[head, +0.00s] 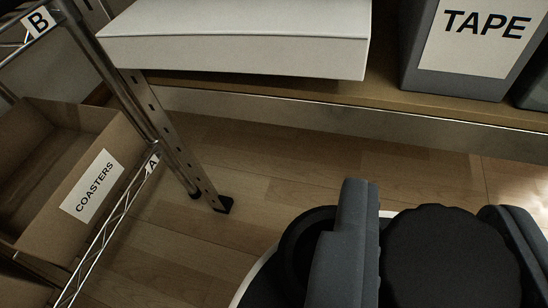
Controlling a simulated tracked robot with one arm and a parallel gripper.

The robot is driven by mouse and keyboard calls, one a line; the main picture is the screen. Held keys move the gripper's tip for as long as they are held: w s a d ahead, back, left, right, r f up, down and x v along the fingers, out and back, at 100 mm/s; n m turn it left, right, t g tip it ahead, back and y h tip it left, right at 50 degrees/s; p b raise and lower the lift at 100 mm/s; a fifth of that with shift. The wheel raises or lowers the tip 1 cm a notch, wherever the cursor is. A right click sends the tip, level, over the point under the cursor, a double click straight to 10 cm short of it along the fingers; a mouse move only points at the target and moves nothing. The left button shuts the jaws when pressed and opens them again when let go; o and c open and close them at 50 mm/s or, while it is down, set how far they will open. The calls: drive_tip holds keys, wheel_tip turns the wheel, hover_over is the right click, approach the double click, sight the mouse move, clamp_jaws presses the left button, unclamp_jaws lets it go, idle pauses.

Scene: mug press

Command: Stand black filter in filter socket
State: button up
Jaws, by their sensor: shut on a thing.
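My gripper (430,218) is at the lower right of the head view, with its two dark grey fingers pointing up the picture. It is shut on the black filter (455,262), a round black piece with a scalloped edge that sits between the fingers. The lower part of the filter is cut off by the picture's edge. A dark round rim with a hollow shows left of the left finger, partly hidden by it; I cannot tell whether this is the filter socket. No other socket is visible.
A wire rack with a cardboard box marked COASTERS (60,185) stands at the left. A shelf (300,104) crosses the top, bearing a white box (235,50) and a grey bin marked TAPE (425,82). The wooden floor (270,180) between is clear.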

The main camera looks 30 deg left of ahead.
drive_tip(key=shift+w+a+f+b, duration=0.1)
drive_tip(key=shift+w+a+b, duration=0.05)
drive_tip(key=shift+w+a, duration=0.4)
drive_tip(key=shift+w+a+f+b, duration=0.15)
drive_tip(key=shift+w+a, duration=0.15)
drive_tip(key=shift+a, duration=0.4)
drive_tip(key=shift+f+b, duration=0.85)
drive_tip(key=shift+f, duration=0.75)
drive_tip(key=shift+f, duration=0.25)
drive_tip(key=o, duration=1)
drive_tip(key=shift+c, duration=0.2)
drive_tip(key=shift+r, duration=0.25)
drive_tip(key=p+v, duration=0.3)
drive_tip(key=v, duration=0.9)
